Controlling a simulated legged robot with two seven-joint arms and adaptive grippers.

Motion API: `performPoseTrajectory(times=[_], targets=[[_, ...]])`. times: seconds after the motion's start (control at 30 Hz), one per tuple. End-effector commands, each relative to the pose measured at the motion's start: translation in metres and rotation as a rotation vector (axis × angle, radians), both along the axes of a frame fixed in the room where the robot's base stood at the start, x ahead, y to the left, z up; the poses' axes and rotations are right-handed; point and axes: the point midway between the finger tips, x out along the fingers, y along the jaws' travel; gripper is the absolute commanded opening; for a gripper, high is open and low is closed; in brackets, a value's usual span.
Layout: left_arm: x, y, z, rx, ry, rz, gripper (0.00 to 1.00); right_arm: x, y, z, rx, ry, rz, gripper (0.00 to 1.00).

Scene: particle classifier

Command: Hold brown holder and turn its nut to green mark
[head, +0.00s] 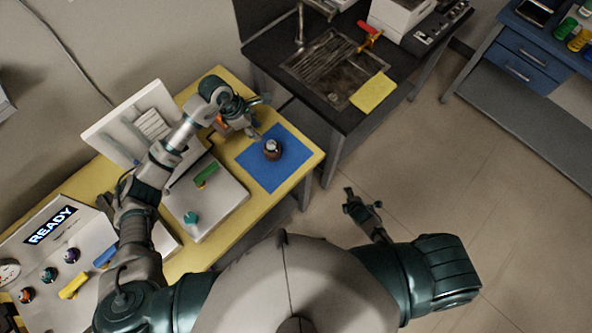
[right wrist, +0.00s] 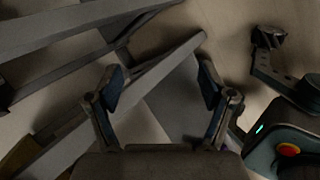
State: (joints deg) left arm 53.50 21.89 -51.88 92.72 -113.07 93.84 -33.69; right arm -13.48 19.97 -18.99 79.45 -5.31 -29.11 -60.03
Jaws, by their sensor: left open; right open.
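The brown holder (head: 272,150) stands on a blue mat (head: 258,172) at the right end of the yellow table. A pale nut or cap (head: 271,144) shows on its top; no green mark can be made out at this size. My left gripper (head: 262,118) is open and empty, above the table just behind and left of the holder, apart from it. My right gripper (head: 362,202) is open and empty over the floor, right of the table; its two spread fingers also show in the right wrist view (right wrist: 163,85). The holder is not in the right wrist view.
A grey box (head: 225,205) with a green handle and teal knob sits left of the mat. A white panel (head: 140,120) stands behind my left arm. A READY console (head: 50,235) is at far left. A dark sink bench (head: 345,120) borders the table's right. Floor is clear.

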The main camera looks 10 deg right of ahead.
Motion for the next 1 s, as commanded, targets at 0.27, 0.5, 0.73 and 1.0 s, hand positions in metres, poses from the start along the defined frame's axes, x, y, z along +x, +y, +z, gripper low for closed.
performPoseTrajectory(times=[0.27,0.5,0.73,1.0], targets=[[0.0,-0.001,0.0,0.001,0.0,0.0,0.42,0.084,0.037,0.161,-0.45,-0.263,0.624,0.81],[0.0,-0.001,0.0,0.001,0.0,-0.001,0.42,0.077,0.141,0.248,-0.834,-0.497,1.094,0.81],[0.0,0.0,0.0,0.0,0.0,0.0,0.42,0.048,0.212,0.288,-1.058,-0.678,1.32,0.81],[0.0,-0.001,0.0,0.001,0.0,0.0,0.42,0.051,0.233,0.293,-1.118,-0.726,1.366,0.81]])
